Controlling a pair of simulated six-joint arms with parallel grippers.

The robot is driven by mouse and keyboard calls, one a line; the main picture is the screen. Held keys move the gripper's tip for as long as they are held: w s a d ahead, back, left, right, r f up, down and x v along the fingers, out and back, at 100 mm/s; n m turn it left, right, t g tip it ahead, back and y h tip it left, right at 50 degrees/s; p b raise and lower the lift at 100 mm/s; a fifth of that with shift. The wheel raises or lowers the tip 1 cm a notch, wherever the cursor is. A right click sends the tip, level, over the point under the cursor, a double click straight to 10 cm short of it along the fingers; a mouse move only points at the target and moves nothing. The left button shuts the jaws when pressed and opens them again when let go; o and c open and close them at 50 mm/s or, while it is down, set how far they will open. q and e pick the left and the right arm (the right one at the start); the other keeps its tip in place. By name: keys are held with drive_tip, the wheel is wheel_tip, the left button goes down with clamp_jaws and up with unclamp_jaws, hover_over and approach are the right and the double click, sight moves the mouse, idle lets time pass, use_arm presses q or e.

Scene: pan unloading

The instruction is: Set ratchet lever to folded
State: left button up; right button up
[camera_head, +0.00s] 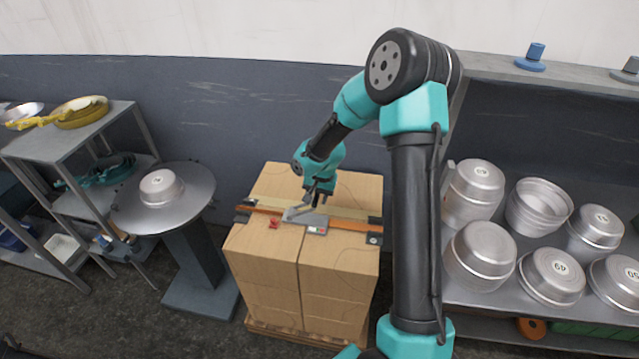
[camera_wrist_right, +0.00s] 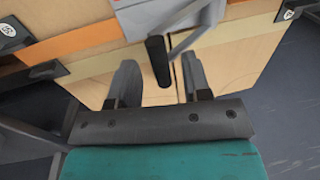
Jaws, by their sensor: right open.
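The grey ratchet (camera_head: 303,217) sits on the orange strap (camera_head: 346,224) across the top of the cardboard boxes (camera_head: 275,254). In the right wrist view, the ratchet's grey body (camera_wrist_right: 160,16) is at the top edge, partly cut off. Its lever stands out from it and ends in a black grip (camera_wrist_right: 158,62). My right gripper (camera_wrist_right: 160,80) is open, with one finger on each side of the grip and a visible gap to both. In the head view, my right gripper (camera_head: 318,198) is just above the ratchet and hides part of it. My left gripper is not in view.
A round pedestal table (camera_head: 190,205) with one pan stands left of the boxes, beside a shelf rack (camera_head: 60,145). A metal shelf with several pans (camera_head: 541,205) is at the right. A small red piece (camera_head: 273,224) lies near the ratchet.

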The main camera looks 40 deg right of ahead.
wheel_tip(320, 180, up, 17)
drive_tip(key=s+d, duration=0.1)
drive_tip(key=s, duration=0.1)
drive_tip(key=shift+d, duration=0.4)
drive_tip(key=shift+w+a+f, duration=0.15)
drive_tip(key=shift+c, duration=1.4)
drive_tip(key=w+a+f+g+h, duration=0.1)
drive_tip(key=w+a, duration=0.1)
drive_tip(key=w+a+f+g+h, duration=0.1)
drive_tip(key=w+a+g, duration=0.1)
drive_tip(key=w, duration=0.1)
drive_tip(key=w+a+f+g+h, duration=0.1)
drive_tip(key=w+a+g+h, duration=0.1)
drive_tip(key=shift+w+f, duration=0.15)
drive_tip(key=shift+w, duration=0.05)
clamp_jaws()
drive_tip(key=shift+w+a, duration=0.15)
